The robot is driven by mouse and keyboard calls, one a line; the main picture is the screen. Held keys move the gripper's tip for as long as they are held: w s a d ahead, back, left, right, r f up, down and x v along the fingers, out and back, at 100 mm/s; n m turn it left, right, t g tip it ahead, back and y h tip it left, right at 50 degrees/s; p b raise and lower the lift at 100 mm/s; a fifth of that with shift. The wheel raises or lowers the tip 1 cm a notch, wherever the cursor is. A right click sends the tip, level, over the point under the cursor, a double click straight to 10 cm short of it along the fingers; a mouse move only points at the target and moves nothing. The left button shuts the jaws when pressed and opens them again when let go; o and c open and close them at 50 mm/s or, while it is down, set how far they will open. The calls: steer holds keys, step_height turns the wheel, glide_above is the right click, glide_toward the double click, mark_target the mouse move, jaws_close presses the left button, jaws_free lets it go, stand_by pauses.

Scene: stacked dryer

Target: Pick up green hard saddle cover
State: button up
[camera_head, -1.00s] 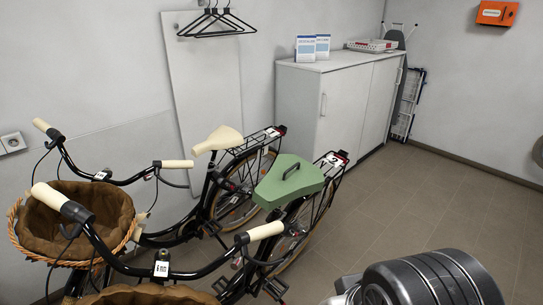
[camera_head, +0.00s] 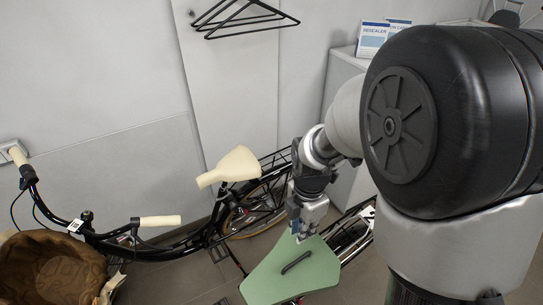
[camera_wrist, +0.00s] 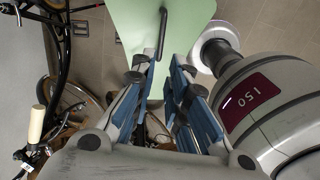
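The green hard saddle cover (camera_head: 268,285) sits at the lower middle of the head view, with a dark bar handle (camera_head: 297,262) on its top. In the wrist view the green cover (camera_wrist: 190,25) fills the top middle, and the handle (camera_wrist: 162,32) lies beyond the fingertips, roughly in line with the gap between them. My gripper (camera_head: 303,234) points down near the cover's far end. In the wrist view its blue-padded fingers (camera_wrist: 158,72) are apart with nothing between them. I cannot tell the exact height of the fingertips above the cover.
A bicycle with a cream saddle (camera_head: 232,166) stands to the left of the cover, near the wall. A brown-lined basket (camera_head: 50,270) is at lower left. Black hangers (camera_head: 245,18) hang above. A white cabinet (camera_head: 343,80) stands behind my arm.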

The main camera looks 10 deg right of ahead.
steer(key=n, duration=0.1)
steer(key=b, duration=0.2)
glide_toward(295, 262)
steer(key=f, duration=0.5)
steer(key=shift+w+d+f, duration=0.15)
steer(key=shift+w+d, duration=0.05)
steer(key=shift+d, duration=0.1)
steer(key=f+b, duration=0.1)
steer(key=f, duration=0.4)
steer(key=shift+a+f, duration=0.15)
steer(key=shift+a, duration=0.05)
steer(key=shift+c, duration=0.3)
jaws_close()
steer(key=shift+r, duration=0.2)
